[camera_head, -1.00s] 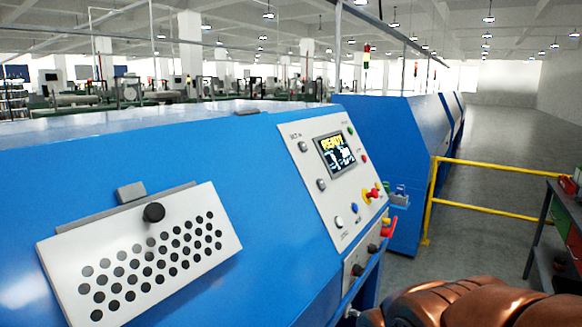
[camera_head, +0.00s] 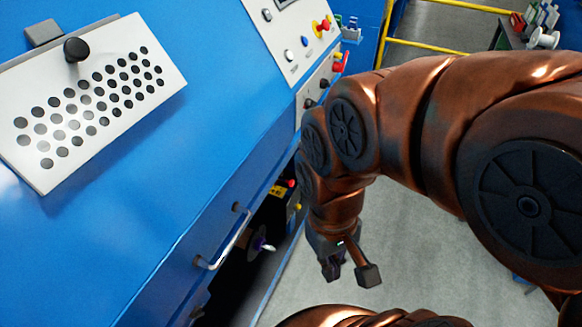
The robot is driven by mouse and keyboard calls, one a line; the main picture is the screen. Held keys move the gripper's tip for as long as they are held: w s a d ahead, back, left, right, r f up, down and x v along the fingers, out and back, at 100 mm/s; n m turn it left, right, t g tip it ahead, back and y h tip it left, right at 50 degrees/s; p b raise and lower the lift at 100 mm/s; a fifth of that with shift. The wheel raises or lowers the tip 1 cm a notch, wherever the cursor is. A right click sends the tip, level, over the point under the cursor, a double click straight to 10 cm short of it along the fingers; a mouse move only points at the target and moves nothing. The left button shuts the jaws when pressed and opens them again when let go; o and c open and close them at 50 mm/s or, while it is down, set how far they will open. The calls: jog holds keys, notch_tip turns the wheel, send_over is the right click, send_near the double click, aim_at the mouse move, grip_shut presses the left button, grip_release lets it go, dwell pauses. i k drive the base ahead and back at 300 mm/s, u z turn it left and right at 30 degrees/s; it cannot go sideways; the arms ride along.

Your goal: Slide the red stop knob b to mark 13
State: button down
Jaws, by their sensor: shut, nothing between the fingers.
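No part can be made out for certain as the red stop knob b, and no mark 13 is readable. A small red part (camera_head: 291,183) shows beside a yellow block (camera_head: 278,191) in the dark opening of the blue machine.
The blue machine (camera_head: 130,230) fills the left, with a perforated white panel (camera_head: 150,95) and a metal handle (camera_head: 225,242). A spool-like part (camera_head: 262,245) sits inside the opening. Yellow rails (camera_head: 425,46) and a cart with spools (camera_head: 540,38) stand at the back right.

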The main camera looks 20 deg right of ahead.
aim_at(291, 183)
jog(key=u, duration=0.05)
jog(key=k, duration=1.05)
jog(key=z, duration=0.25)
jog(key=i, duration=0.65)
jog(key=u, duration=0.55)
